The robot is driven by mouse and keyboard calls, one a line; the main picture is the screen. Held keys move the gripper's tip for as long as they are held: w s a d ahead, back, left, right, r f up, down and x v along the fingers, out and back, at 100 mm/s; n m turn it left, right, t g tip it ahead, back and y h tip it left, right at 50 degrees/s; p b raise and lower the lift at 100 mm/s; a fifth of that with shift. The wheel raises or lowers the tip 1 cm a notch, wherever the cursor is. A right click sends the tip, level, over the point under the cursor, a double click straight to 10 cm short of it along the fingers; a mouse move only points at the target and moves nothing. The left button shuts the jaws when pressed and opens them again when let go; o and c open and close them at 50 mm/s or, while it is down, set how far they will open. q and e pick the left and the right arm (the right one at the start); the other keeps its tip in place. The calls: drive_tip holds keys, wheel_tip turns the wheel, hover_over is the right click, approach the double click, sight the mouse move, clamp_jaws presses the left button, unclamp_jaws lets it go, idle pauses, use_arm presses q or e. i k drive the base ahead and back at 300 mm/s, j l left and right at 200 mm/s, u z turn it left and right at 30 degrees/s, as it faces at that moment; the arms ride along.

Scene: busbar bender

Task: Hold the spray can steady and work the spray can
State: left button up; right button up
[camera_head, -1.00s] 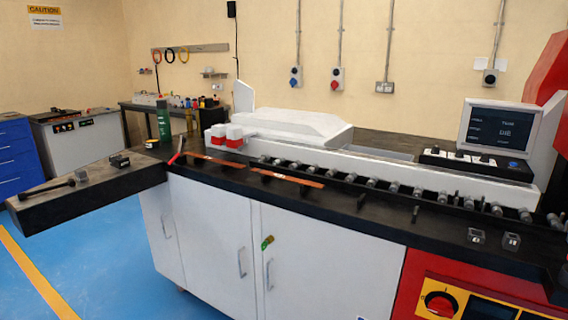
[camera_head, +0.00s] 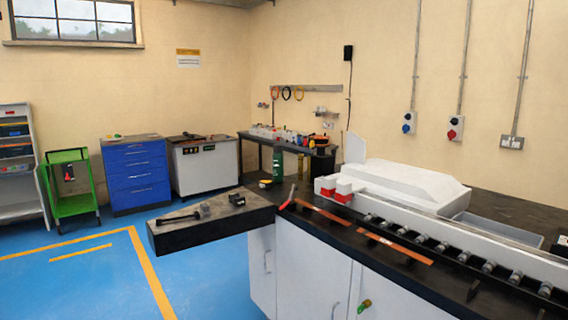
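A green spray can (camera_head: 277,164) stands upright at the far left end of the black machine worktop, near the corner where the side shelf joins it. It is small in the camera head view, and its nozzle is too small to make out. Neither of my grippers is in view, and nothing is touching the can.
A black side shelf (camera_head: 208,222) with a long tool (camera_head: 178,217) juts left from the bench. Copper bars (camera_head: 394,247) lie beside the roller row. Red and white boxes (camera_head: 338,190) stand right of the can. Blue floor (camera_head: 85,285) is open at left.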

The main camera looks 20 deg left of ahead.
sight(278, 157)
drive_tip(key=i+j+u, duration=0.1)
drive_tip(key=i+j, duration=0.15)
drive_tip(key=j, duration=0.15)
drive_tip(key=i+j, duration=0.25)
drive_tip(key=j, duration=0.15)
drive_tip(key=i+j+u, duration=0.15)
drive_tip(key=j, duration=0.25)
drive_tip(key=i, duration=0.1)
